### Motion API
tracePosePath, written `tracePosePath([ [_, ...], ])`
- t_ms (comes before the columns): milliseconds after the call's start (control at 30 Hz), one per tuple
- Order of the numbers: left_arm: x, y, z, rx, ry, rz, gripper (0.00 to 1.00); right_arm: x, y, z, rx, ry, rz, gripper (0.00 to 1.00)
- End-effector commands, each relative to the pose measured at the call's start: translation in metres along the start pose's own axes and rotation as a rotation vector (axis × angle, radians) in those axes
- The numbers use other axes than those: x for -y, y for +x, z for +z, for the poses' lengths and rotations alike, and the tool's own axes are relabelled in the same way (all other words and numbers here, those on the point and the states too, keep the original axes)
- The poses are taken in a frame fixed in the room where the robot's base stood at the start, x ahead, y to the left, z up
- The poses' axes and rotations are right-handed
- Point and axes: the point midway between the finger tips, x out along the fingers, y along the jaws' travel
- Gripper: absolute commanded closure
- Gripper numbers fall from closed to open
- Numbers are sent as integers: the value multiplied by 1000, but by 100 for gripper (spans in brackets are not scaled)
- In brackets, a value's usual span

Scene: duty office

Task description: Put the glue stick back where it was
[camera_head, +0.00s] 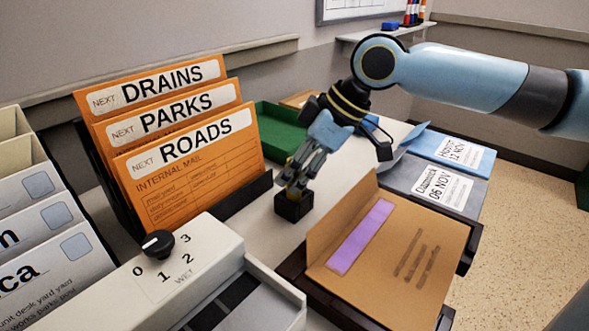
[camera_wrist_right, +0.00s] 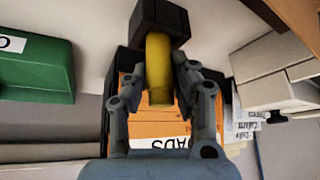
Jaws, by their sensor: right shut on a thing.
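The glue stick (camera_wrist_right: 159,70) is a yellow cylinder, seen between the fingers of my right gripper (camera_wrist_right: 160,82) in the right wrist view. Its far end meets a small black square holder (camera_wrist_right: 161,20); I cannot tell how deep it sits in it. In the head view my right gripper (camera_head: 294,182) points down right over the black holder (camera_head: 293,207), which stands on the pale desk behind the brown folder. The fingers are shut on the glue stick and mostly hide it there. My left gripper is not in view.
Orange envelopes (camera_head: 190,155) in a black rack stand left of the holder. A green tray (camera_head: 285,130) is behind. A brown folder with a purple strip (camera_head: 362,237) lies in front on a dark tray. A white dial machine (camera_head: 185,265) is front left.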

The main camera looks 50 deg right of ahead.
Motion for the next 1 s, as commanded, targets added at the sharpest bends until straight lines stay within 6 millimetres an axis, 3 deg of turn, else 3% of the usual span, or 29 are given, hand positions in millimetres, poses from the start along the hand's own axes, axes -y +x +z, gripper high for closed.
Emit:
tracePosePath([
  [367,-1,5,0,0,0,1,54,0,7,4,0,1,0,100],
  [400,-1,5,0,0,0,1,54,0,7,4,0,1,0,73],
  [600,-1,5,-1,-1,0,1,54,0,6,4,0,0,0,49],
  [867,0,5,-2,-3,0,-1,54,0,6,4,0,-1,0,49],
  [1000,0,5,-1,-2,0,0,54,-1,-5,-3,1,-4,2,49],
])
